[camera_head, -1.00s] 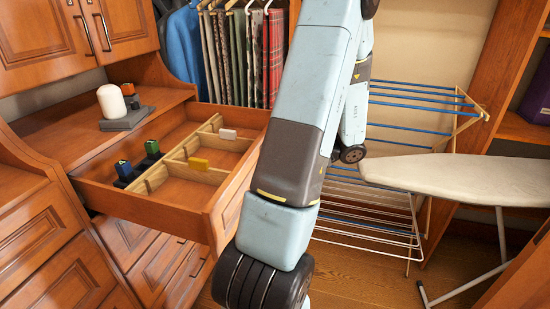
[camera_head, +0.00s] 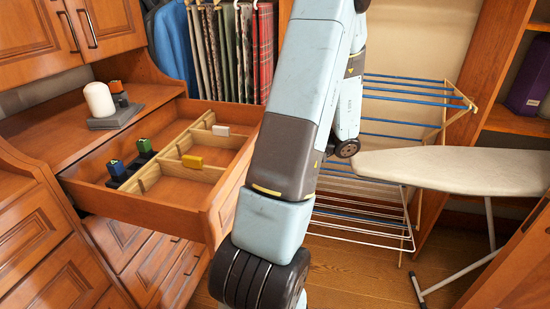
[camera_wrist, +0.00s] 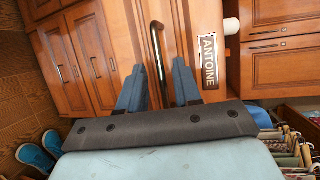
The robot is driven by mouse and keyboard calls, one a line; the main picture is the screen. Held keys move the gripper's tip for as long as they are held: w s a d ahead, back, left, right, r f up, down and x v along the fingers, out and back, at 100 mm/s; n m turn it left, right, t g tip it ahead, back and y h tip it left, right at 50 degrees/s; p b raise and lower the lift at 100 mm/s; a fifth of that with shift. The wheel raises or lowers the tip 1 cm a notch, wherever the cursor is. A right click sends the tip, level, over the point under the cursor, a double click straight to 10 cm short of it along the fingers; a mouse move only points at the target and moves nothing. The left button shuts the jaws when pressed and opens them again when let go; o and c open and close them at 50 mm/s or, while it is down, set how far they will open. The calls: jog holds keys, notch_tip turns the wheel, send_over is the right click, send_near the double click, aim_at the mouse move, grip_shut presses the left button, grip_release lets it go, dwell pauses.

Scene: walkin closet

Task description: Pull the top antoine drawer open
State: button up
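The top drawer (camera_head: 140,202) stands pulled well out of the wooden dresser in the head view. Its front in the wrist view carries an ANTOINE label (camera_wrist: 208,60) and a dark metal bar handle (camera_wrist: 157,50). In the wrist view my gripper (camera_wrist: 159,66) has its two blue fingers apart, one on each side of the handle, with gaps visible between fingers and bar. Whether either finger touches the handle is unclear. In the head view my arm reaches past the drawer's right side, and the gripper cannot be made out.
A white object (camera_head: 99,99) stands on the dresser top. An ironing board (camera_head: 455,170) and drying rack (camera_head: 365,215) stand right. Blue shoes (camera_wrist: 35,157) lie on the floor.

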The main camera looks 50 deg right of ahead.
jog(key=shift+d, duration=0.1)
jog(key=v, duration=1.3)
jog(key=shift+s+d, duration=0.2)
jog(key=shift+r, duration=0.15)
